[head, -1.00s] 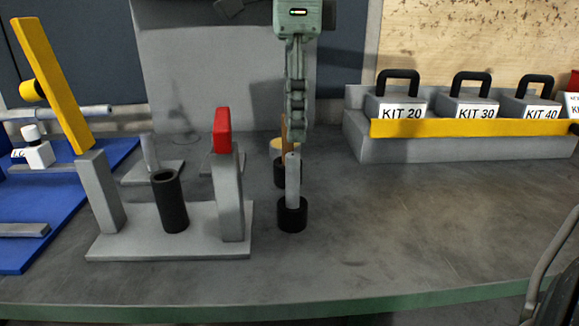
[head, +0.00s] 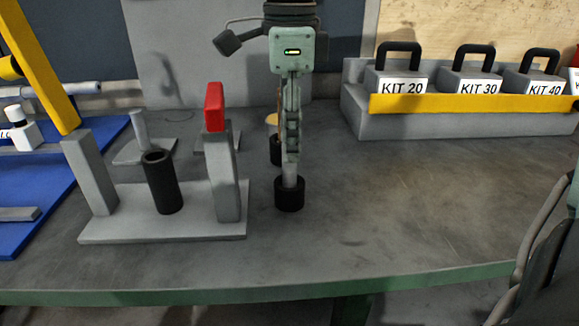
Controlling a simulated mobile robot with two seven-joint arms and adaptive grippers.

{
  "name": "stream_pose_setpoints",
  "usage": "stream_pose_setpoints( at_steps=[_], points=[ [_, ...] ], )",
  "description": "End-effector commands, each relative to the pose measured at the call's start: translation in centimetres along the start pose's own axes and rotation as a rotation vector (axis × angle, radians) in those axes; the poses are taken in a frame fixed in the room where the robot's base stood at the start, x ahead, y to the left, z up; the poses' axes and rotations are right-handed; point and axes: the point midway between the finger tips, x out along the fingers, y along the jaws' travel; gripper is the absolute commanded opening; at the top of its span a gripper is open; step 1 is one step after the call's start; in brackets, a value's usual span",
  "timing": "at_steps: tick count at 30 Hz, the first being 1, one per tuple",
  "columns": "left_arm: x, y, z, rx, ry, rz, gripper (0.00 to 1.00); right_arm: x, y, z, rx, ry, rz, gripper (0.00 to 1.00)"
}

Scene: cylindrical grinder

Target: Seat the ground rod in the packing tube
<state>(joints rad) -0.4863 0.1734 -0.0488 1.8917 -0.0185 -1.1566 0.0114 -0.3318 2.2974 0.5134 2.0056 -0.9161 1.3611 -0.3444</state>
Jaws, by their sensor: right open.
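A grey rod (head: 289,177) stands upright in a short black cup (head: 289,195) on the bench. My right gripper (head: 290,155) points down at the rod's upper part, which its fingers hide. It is seen edge-on and is open; I cannot tell whether the fingers touch the rod. A taller black open tube (head: 163,184), which looks like the packing tube, stands on a grey base plate (head: 110,226). It is nearly upright between two grey posts, and its mouth looks empty.
The right post bears a red block (head: 214,107); a yellow bar (head: 38,70) slants above the left post. Another black cup (head: 275,151) stands close behind my gripper. Kit boxes (head: 402,75) sit in a grey rack at back right.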

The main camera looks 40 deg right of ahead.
Motion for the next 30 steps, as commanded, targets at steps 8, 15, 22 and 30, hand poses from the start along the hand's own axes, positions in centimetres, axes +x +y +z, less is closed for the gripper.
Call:
stream_pose_setpoints(
  at_steps=[8,15,22,30],
  points=[
    [-0.09,0.06,-0.26,0.001,0.005,0.001,0.46,-0.05,-0.01,0.01,0.000,0.000,0.000,0.22],
    [-0.28,0.07,-0.52,0.001,0.012,0.001,0.46,-0.06,-0.01,0.01,0.000,-0.001,0.000,0.00],
    [-0.34,0.10,-0.58,0.000,0.012,0.001,0.46,-0.08,-0.02,0.02,0.000,-0.001,-0.001,0.00],
    [-0.35,0.10,-0.56,-0.001,0.011,0.001,0.46,-0.21,-0.04,0.05,0.000,-0.002,-0.002,0.00]
  ],
)
